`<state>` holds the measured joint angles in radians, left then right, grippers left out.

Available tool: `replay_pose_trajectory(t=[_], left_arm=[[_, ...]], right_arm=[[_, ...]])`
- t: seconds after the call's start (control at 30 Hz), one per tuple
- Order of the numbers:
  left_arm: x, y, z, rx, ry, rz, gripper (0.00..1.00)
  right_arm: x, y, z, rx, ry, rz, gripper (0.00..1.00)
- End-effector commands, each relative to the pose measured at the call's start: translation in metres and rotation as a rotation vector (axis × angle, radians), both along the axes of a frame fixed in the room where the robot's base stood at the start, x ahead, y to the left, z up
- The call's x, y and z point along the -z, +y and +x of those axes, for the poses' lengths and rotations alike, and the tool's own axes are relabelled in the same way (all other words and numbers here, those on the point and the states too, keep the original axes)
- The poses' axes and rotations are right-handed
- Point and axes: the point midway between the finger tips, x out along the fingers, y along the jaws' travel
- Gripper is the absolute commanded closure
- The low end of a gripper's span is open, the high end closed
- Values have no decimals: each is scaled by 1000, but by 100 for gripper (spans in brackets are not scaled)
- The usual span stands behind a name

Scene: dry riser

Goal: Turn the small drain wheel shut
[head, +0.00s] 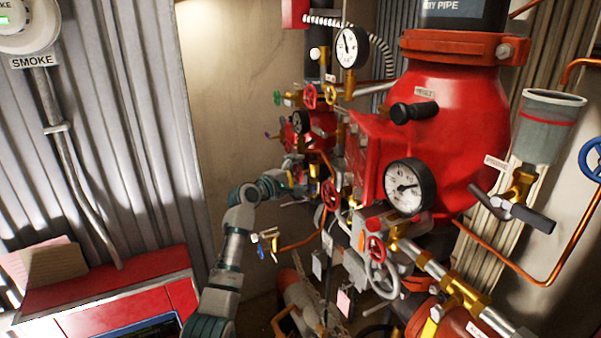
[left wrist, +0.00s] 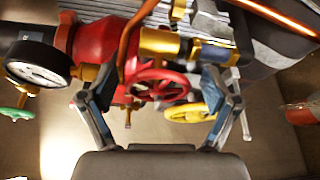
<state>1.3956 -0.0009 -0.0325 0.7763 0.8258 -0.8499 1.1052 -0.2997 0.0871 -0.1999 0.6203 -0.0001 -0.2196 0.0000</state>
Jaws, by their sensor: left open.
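My left gripper (head: 290,187) reaches in among the pipework from the left in the head view, and its fingers are small and hard to make out there. In the left wrist view my left gripper (left wrist: 158,88) is open, with its two fingers spread apart. A small red spoked wheel (left wrist: 160,84) lies between the fingertips in that view; I cannot tell whether either finger touches it. A yellow wheel (left wrist: 192,113) sits just right of it, close to the right finger. The frames do not clearly show which wheel is the drain wheel. My right gripper is not in view.
A large red valve body (head: 455,125) with a pressure gauge (head: 409,186) fills the right side. More wheels, including a grey one (head: 381,272), and copper pipes crowd the middle. A red cabinet (head: 110,290) stands low left. A dial gauge (left wrist: 38,64) is left in the wrist view.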

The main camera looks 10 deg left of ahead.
Motion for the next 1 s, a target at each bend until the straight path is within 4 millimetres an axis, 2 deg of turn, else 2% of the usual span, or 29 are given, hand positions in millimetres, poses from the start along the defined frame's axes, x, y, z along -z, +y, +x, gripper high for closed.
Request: replay_pose_trajectory(t=[0.17, 0.4, 0.73, 1.0], left_arm=[[0, 0, 0, -1, 0, 0, 14], [0, -3, 0, 0, 0, 1, 72], [2, -6, 0, 3, -27, 22, 72], [5, -8, -1, 8, -154, 111, 72]], right_arm=[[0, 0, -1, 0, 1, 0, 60], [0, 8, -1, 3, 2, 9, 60], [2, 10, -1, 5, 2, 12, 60], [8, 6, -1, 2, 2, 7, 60]])
